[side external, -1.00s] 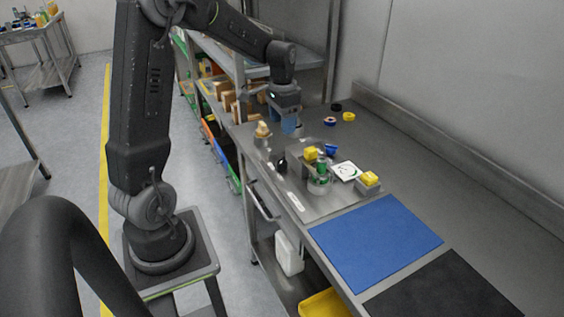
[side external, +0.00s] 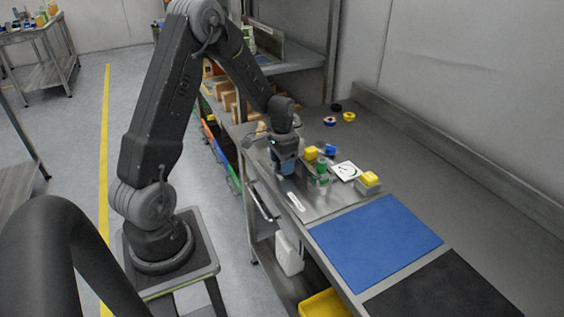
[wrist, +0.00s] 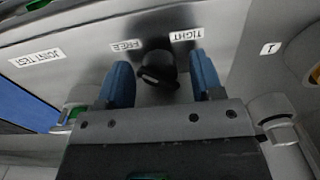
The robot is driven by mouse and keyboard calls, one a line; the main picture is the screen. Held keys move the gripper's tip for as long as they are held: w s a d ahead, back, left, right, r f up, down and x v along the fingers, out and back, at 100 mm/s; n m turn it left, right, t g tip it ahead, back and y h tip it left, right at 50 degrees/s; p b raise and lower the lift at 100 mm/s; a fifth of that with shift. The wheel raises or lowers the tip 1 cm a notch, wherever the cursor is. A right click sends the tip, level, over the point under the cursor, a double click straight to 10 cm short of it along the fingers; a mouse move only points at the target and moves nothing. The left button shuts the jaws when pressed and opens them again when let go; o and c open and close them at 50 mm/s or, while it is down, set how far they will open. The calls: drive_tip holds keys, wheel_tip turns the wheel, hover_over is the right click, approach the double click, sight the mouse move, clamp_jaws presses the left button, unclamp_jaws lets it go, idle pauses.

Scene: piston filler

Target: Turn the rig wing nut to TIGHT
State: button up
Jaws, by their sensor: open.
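The black wing nut (wrist: 158,68) shows in the wrist view, between the FREE label (wrist: 127,46) and the TIGHT label (wrist: 186,35). I cannot tell which label it points at. My gripper (wrist: 161,62) is open, with one blue finger on each side of the wing nut. A gap seems to show between the nut and each finger. In the side view my gripper (side external: 284,170) points down over the near edge of the rig plate (side external: 318,207) and hides the wing nut.
A blue mat (side external: 375,240) lies nearer the camera. A JOINT TEST label (wrist: 36,57) shows in the wrist view.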

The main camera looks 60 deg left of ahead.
drive_tip(key=shift+f, duration=0.1)
drive_tip(key=shift+c, duration=0.2)
drive_tip(key=c, duration=0.9)
drive_tip(key=shift+m, duration=0.8)
drive_tip(key=o, duration=0.9)
drive_tip(key=shift+o, duration=0.2)
wheel_tip(320, 180, up, 14)
drive_tip(key=shift+f, duration=0.1)
